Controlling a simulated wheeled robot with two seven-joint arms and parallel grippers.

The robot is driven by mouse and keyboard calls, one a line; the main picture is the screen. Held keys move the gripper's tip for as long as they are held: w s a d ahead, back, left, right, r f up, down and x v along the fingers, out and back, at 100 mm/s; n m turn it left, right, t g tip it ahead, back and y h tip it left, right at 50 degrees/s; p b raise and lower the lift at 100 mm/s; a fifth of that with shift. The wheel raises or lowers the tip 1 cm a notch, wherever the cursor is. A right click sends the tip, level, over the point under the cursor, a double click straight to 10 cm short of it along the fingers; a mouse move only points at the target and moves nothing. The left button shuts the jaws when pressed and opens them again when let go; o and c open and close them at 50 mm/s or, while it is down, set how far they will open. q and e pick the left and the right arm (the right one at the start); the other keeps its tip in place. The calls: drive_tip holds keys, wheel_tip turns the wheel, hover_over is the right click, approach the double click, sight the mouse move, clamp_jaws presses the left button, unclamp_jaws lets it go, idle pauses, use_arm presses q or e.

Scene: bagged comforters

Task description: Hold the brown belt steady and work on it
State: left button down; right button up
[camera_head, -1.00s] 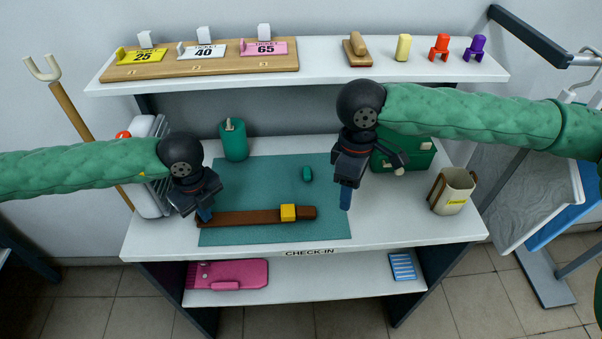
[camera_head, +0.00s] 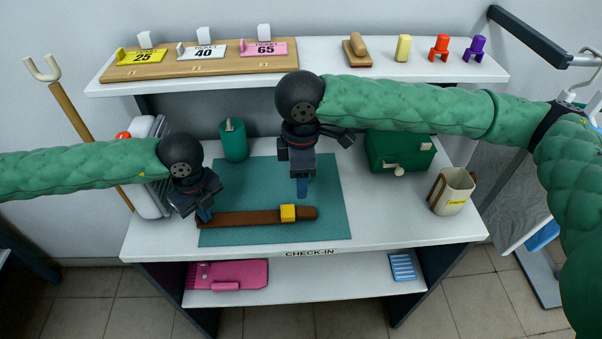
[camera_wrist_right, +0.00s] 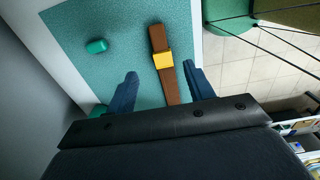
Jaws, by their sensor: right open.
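The brown belt (camera_head: 245,218) lies flat across the teal mat (camera_head: 225,175), with a yellow block (camera_head: 288,213) around it near its right end. My left gripper (camera_head: 205,214) is down at the belt's left end and appears shut on it; its fingertips are partly hidden. My right gripper (camera_head: 303,188) is open and empty above the mat, just behind the belt's right part. In the right wrist view the belt (camera_wrist_right: 171,88) and the yellow block (camera_wrist_right: 163,60) lie between and beyond the two spread fingers (camera_wrist_right: 162,88). A small green piece (camera_wrist_right: 96,46) lies on the mat.
A green cylinder (camera_head: 234,142) stands behind the mat. A green box (camera_head: 399,150) and a beige mug (camera_head: 452,192) stand to the right. An upper shelf (camera_head: 326,72) with tickets and small figures spans the back. The table's right front is clear.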

sight(301, 210)
wheel_tip(301, 210, down, 12)
drive_tip(key=shift+f, duration=0.1)
idle(0.5)
drive_tip(key=c, duration=1.1)
